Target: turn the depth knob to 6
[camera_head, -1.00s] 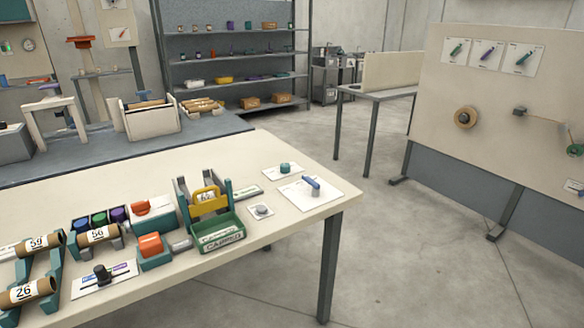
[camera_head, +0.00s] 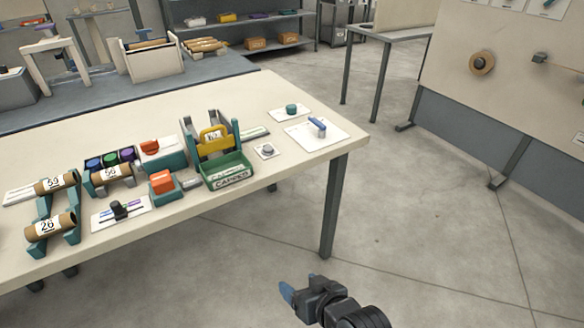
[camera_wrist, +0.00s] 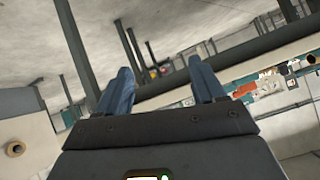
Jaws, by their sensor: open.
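Several controls sit on the cream table, and their labels are too small to tell which is the depth knob. A teal round knob (camera_head: 291,109) stands on a small white plate at the back right. A blue-topped lever-like knob (camera_head: 317,126) stands on a larger white plate near the right edge. A grey round knob (camera_head: 267,150) is left of it, and a black knob (camera_head: 118,209) is on a marked plate at the front left. My gripper (camera_head: 287,291) is off the table, in front of it over the floor. Its blue fingers (camera_wrist: 162,76) are apart and empty in the wrist view.
The cream table (camera_head: 237,106) holds a green bin (camera_head: 228,170), a yellow-handled winder (camera_head: 212,139), an orange block (camera_head: 162,182) and cardboard tubes (camera_head: 50,226). The floor (camera_head: 400,220) right of the table is clear. A cream panel (camera_head: 535,75) stands at the right.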

